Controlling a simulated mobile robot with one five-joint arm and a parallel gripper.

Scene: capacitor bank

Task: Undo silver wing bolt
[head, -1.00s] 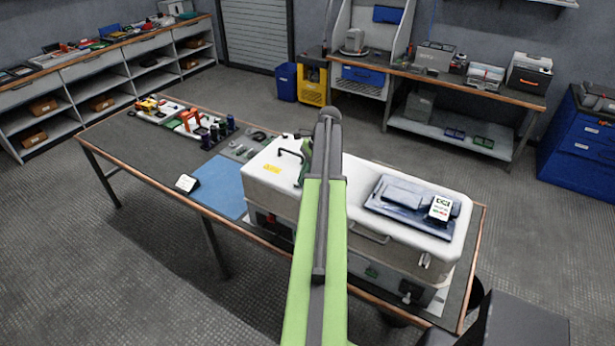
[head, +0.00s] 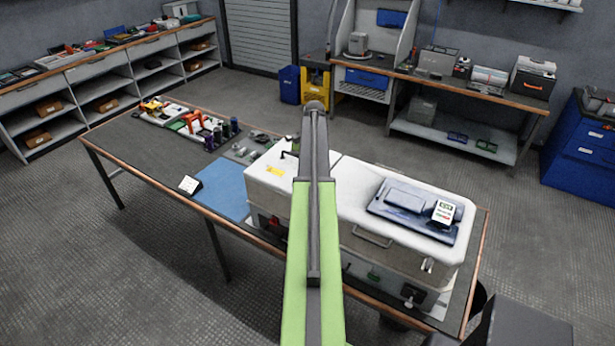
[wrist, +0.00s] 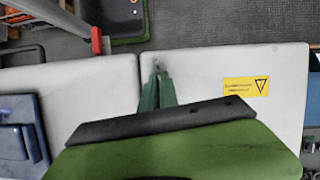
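I cannot pick out a silver wing bolt for certain. A small silver fitting (head: 427,265) sits on the front of the white case's right section, too small to identify. The white two-part case (head: 350,183) stands on the workbench. My gripper (wrist: 158,74) is over the case top in the wrist view, its narrow green fingers beside the lid seam. A small grey spot shows at the fingertips, too unclear to name. The fingers look close together, but their gap is unclear. In the head view my arm hides most of the gripper and part of the case.
A yellow warning label (wrist: 245,86) is on the other lid. A red post (wrist: 97,40) rises near the lid edge. A blue mat (head: 220,190) lies left of the case.

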